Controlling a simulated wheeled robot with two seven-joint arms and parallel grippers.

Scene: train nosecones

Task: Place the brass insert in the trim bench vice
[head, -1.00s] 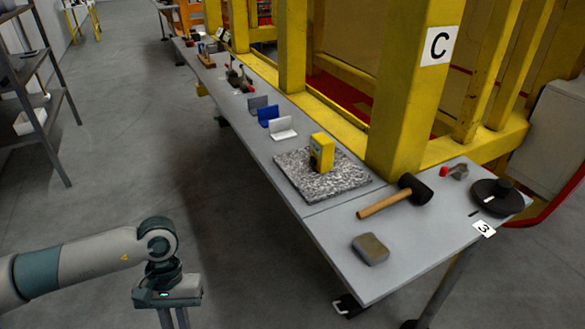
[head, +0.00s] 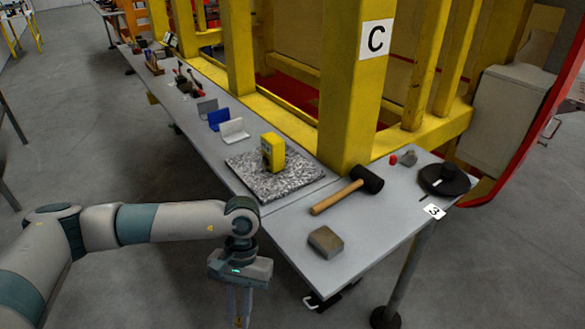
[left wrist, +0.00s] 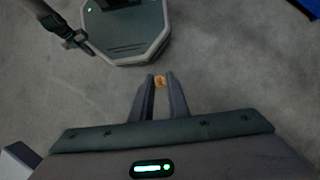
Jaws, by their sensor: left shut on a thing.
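My left gripper (head: 239,310) points down, beside the near end of the grey bench (head: 290,235) and apart from it. In the left wrist view its fingers (left wrist: 160,82) are shut on a small golden piece, the brass insert (left wrist: 160,81), held between the tips over the floor. I cannot surely pick out the trim bench vice. My right gripper is not in view.
A hammer (head: 335,197), a brown-grey block (head: 325,241) and a round black piece (head: 445,180) lie on the near bench. A yellow device (head: 272,152) stands on a speckled slab (head: 245,172). A yellow post (head: 350,90) rises behind.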

